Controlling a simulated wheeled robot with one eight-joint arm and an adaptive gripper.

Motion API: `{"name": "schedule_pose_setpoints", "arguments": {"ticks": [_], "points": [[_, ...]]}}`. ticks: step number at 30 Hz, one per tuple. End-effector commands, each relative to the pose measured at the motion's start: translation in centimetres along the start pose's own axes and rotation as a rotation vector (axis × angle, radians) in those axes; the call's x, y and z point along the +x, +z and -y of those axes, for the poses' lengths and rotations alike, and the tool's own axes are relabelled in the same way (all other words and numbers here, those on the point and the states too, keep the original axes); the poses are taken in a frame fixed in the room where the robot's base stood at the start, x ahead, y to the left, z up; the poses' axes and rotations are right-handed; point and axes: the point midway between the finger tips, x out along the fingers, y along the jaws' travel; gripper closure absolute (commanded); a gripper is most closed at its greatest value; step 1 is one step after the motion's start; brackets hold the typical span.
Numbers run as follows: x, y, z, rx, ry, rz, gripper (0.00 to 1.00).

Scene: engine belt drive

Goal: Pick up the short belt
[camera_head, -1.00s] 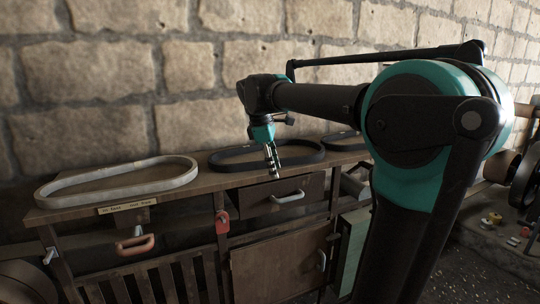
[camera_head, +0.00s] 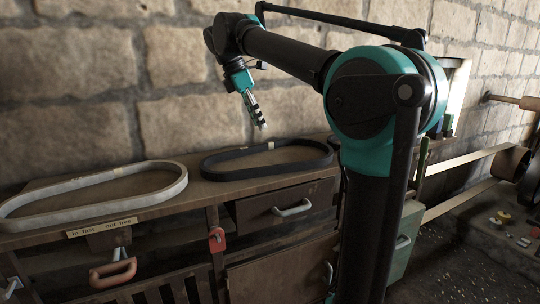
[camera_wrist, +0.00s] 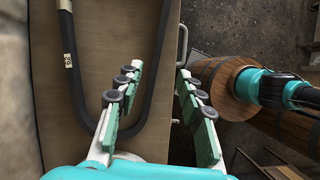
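Two long oval belts lie on the wooden bench (camera_head: 190,216); I cannot tell which one counts as short. A black belt (camera_head: 211,170) with a small pale tag lies in the middle. It also shows in the wrist view (camera_wrist: 79,90), its rounded end partly behind my gripper. A pale grey belt (camera_head: 178,187) lies at the left. My gripper (camera_head: 260,125) hangs above the black belt, tilted and clear of it. In the wrist view my gripper (camera_wrist: 158,72) has its fingers spread with nothing between them. My arm hides the bench's right part.
A stone wall (camera_head: 90,70) rises right behind the bench. A yellowish lettered label (camera_head: 105,227) is on the front edge, and a red padlock (camera_head: 217,238) hangs below. A drawer handle (camera_head: 292,208) sticks out at the front. Pale flat bands (camera_head: 465,170) stretch at the right.

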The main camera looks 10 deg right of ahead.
Motion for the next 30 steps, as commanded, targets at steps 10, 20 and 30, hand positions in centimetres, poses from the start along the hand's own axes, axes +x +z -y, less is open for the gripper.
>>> {"name": "schedule_pose_setpoints", "arguments": {"ticks": [10,20,30], "points": [[6.1,0.1,0.0,0.002,-0.001,0.000,0.62],[11.4,0.1,0.0,0.001,0.000,0.000,0.62],[14.4,0.5,-0.1,0.003,-0.001,0.000,0.62]]}}
